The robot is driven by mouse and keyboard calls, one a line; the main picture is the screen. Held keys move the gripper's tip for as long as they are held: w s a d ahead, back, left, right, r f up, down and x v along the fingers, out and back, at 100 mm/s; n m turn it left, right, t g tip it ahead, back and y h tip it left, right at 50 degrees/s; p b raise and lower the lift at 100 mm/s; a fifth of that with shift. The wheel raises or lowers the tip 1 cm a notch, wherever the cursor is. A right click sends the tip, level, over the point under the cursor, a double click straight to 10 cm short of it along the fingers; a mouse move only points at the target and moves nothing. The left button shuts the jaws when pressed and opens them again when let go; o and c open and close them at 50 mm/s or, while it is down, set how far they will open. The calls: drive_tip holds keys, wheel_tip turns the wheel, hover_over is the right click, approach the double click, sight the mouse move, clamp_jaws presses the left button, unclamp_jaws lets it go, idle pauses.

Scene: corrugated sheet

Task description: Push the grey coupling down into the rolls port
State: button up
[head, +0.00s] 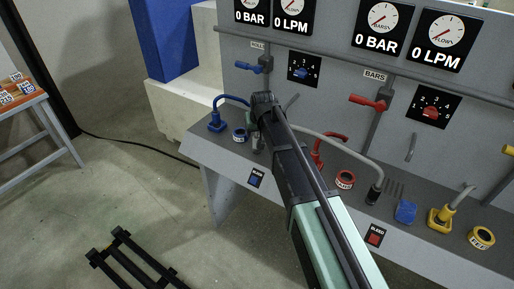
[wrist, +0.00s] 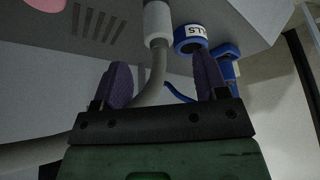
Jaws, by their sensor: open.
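The grey coupling (wrist: 157,20) shows at the top of the wrist view as a pale sleeve on a grey hose. In the head view it is a small grey piece (head: 258,144) just below my gripper, partly hidden. The rolls port (wrist: 191,40) is a blue ring with a white label, right beside the coupling in the wrist view; in the head view it (head: 239,135) is left of my gripper. My gripper (wrist: 163,80) is open. Its purple fingers are on either side of the hose, with gaps to both. The coupling's lower end is hidden.
The bench also holds a blue elbow fitting (head: 216,122), a red port (head: 345,180), a blue block (head: 405,212), a yellow fitting (head: 440,217) and a yellow port (head: 480,238). A grey hose (head: 345,147) arches right of my gripper. The gauge panel (head: 330,100) stands behind.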

sight(257, 137)
drive_tip(key=b+x, duration=0.6)
drive_tip(key=x, duration=0.3)
drive_tip(key=shift+d+b, duration=0.1)
drive_tip(key=shift+b, duration=0.3)
drive_tip(key=shift+r, duration=0.2)
drive_tip(key=shift+c, duration=0.2)
drive_tip(key=c, duration=1.1)
drive_tip(key=shift+r+p, duration=0.1)
drive_tip(key=shift+p, duration=0.2)
